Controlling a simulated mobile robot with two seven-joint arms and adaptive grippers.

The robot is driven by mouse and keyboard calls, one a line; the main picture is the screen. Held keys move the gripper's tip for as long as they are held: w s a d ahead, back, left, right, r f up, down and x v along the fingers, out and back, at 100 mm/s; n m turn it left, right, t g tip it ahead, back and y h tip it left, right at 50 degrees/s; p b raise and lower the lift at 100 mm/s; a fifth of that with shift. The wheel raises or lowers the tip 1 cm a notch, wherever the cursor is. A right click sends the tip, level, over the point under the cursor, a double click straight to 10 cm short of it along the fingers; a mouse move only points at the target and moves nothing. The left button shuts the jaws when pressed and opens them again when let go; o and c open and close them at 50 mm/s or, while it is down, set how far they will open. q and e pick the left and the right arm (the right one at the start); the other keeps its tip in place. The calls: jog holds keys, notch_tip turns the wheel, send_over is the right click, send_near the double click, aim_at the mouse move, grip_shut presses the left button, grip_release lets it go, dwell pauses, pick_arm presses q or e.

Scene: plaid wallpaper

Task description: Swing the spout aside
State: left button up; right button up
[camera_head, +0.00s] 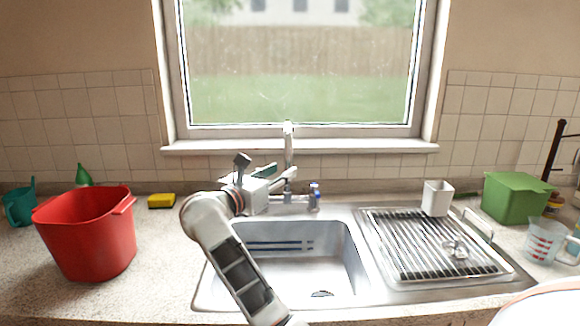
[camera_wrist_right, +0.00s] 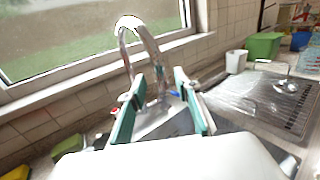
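The chrome faucet spout (camera_head: 289,147) stands upright behind the sink, in front of the window. In the wrist view it is a tall arch (camera_wrist_right: 151,46) with its free end on the left. My right gripper (camera_head: 280,172) is open, just in front of the faucet. In the wrist view its two teal-padded fingers (camera_wrist_right: 159,75) stand on either side of the lower spout. I cannot tell whether either finger touches it. The gripper partly hides the faucet base. A blue-marked faucet handle (camera_head: 314,196) shows to the right. My left gripper is out of view.
The steel sink basin (camera_head: 290,270) lies below my right arm. A drying rack (camera_head: 425,245) with a white cup (camera_head: 437,198) is on its right. A red bucket (camera_head: 90,235) and yellow sponge (camera_head: 161,201) stand left. A green box (camera_head: 515,198) and measuring cup (camera_head: 545,241) stand far right.

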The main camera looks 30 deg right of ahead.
aim_at(287, 169)
jog(key=x, duration=0.4)
jog(key=shift+w+d, duration=0.15)
jog(key=shift+d, duration=0.25)
grip_shut()
